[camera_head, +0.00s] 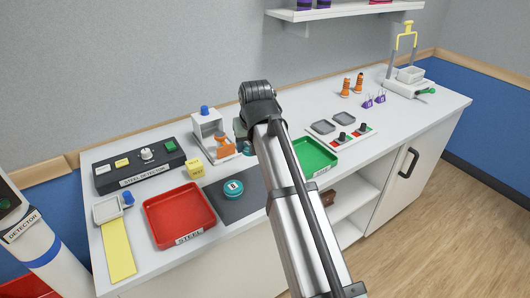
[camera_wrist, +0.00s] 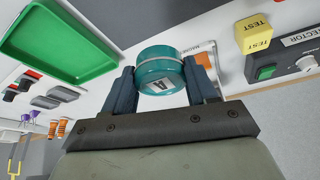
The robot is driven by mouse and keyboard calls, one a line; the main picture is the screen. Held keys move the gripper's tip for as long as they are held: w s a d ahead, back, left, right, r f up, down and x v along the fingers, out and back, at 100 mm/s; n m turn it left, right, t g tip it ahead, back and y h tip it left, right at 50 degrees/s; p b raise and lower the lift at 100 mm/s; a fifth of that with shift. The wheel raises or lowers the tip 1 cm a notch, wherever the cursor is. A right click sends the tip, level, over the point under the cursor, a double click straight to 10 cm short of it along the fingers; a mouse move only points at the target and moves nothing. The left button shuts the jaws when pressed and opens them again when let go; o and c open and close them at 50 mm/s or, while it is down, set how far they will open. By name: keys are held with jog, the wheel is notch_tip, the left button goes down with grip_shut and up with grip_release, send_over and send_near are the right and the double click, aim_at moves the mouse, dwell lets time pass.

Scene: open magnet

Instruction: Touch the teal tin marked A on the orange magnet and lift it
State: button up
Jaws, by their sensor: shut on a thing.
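The teal tin marked A (camera_wrist: 160,70) is between the two fingers of my gripper (camera_wrist: 160,84) in the wrist view, and the fingers are shut on it. Its marked face points toward the wrist camera. The orange magnet (camera_head: 223,146) stands at the white holder at the back of the counter in the head view. In that view my gripper (camera_head: 242,135) is just right of the magnet, mostly hidden behind my arm. An orange part also shows behind a finger in the wrist view. I cannot tell whether tin and magnet touch.
A teal tin marked B (camera_head: 233,188) rests on a dark mat (camera_head: 232,208). A red STEEL tray (camera_head: 178,214) is left of it, and a green tray (camera_head: 316,155) is right of my arm. A yellow TEST block (camera_head: 195,168) and the steel detector (camera_head: 138,163) stand left of the magnet.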

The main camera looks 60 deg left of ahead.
jog(key=s+a+r+n+g, duration=0.1)
jog(key=a+r+n, duration=0.1)
jog(key=a, duration=0.6)
jog(key=s+a+r+n+g, duration=0.1)
jog(key=a+r+n, duration=0.2)
jog(key=a, duration=0.5)
jog(key=shift+a, duration=0.3)
jog(key=shift+f, duration=0.15)
send_over(219, 133)
jog(key=d, duration=0.2)
jog(key=shift+w+a+f, duration=0.1)
jog(key=shift+a+f, duration=0.05)
jog(key=shift+f, duration=1.3)
jog(key=shift+a+f, duration=0.1)
jog(key=shift+f, duration=1.35)
jog(key=shift+f, duration=0.55)
jog(key=shift+r, duration=1.25)
notch_tip(219, 133, up, 6)
dwell(1.1)
